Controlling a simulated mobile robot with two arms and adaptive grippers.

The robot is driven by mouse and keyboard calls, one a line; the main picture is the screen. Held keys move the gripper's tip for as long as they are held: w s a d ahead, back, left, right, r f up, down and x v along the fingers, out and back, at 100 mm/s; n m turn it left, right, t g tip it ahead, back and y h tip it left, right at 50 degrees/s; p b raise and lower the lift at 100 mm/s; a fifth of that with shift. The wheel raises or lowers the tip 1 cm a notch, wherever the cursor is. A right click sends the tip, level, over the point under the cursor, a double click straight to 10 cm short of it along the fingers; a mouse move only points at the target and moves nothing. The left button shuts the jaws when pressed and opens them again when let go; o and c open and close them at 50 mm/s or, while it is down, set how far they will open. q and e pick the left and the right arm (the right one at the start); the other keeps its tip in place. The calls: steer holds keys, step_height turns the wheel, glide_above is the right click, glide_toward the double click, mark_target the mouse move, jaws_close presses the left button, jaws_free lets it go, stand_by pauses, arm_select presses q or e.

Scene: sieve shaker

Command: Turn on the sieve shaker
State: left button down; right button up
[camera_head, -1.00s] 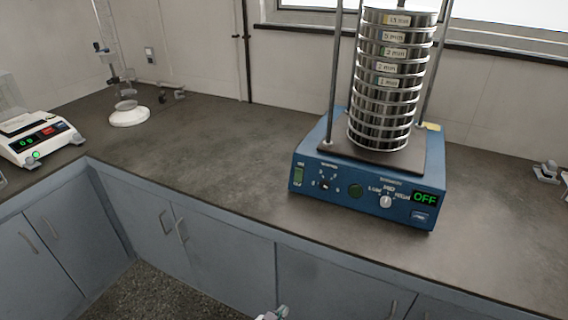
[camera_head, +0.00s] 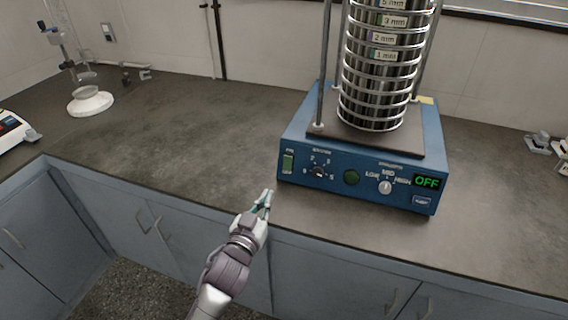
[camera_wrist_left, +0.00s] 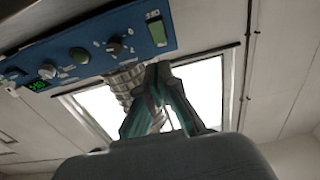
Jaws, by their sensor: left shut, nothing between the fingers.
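The sieve shaker (camera_head: 360,181) is a blue box on the counter with a stack of metal sieves (camera_head: 380,80) between upright rods. Its front panel has a green rocker switch (camera_head: 288,163) at the left, knobs, a round green button (camera_head: 351,177), and a display (camera_head: 426,182) reading OFF. My left gripper (camera_head: 266,196) is shut and empty, in front of the counter edge, below and left of the switch and apart from it. In the left wrist view the shut fingers (camera_wrist_left: 158,72) point toward the panel, where the switch (camera_wrist_left: 156,30) shows at the upper right. My right gripper is out of view.
The dark counter (camera_head: 190,130) is clear left of the shaker. A white-based stand (camera_head: 90,103) and part of a white balance (camera_head: 14,132) are at the left. Small metal pieces (camera_head: 540,143) lie at the right. Grey cabinets (camera_head: 330,270) are below.

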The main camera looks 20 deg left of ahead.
mark_target(288, 158)
arm_select(q)
steer(key=w, duration=1.3)
steer(key=shift+d+p, duration=0.2)
steer(key=shift+p, duration=0.2)
steer(key=shift+w, duration=0.45)
steer(key=shift+w+r+p, duration=0.15)
steer(key=shift+r+p, duration=0.25)
steer(key=shift+p, duration=0.5)
steer(key=shift+f, duration=0.3)
